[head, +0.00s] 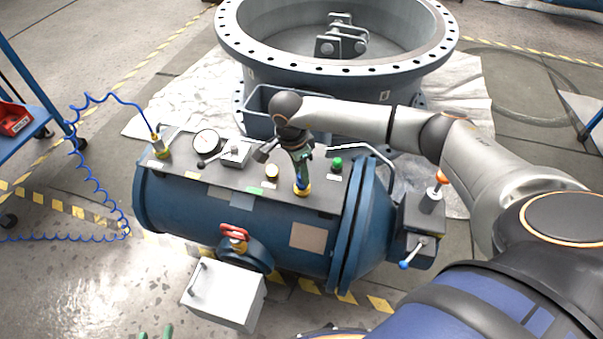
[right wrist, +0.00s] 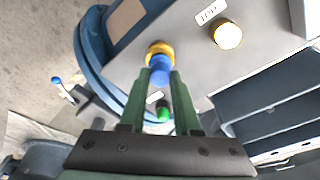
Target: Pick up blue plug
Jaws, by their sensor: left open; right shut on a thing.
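The blue plug (right wrist: 160,70) is between the green fingers of my right gripper (right wrist: 160,76) in the right wrist view. A yellow ring (right wrist: 157,48) on the tank's grey top panel is at the plug's end, and I cannot tell whether the plug is still seated in it. In the head view my right gripper (head: 302,181) points down at this yellow ring (head: 302,191), and its fingers largely hide the plug. My left gripper (head: 155,332) shows only its green fingertips at the bottom edge, apart and empty.
The blue tank (head: 190,215) carries a gauge (head: 207,141), a yellow cap (head: 271,172), a green knob (head: 336,165) and a red-handled valve (head: 237,231). A coiled blue hose (head: 112,97) is at left. A large flanged ring (head: 340,70) stands behind.

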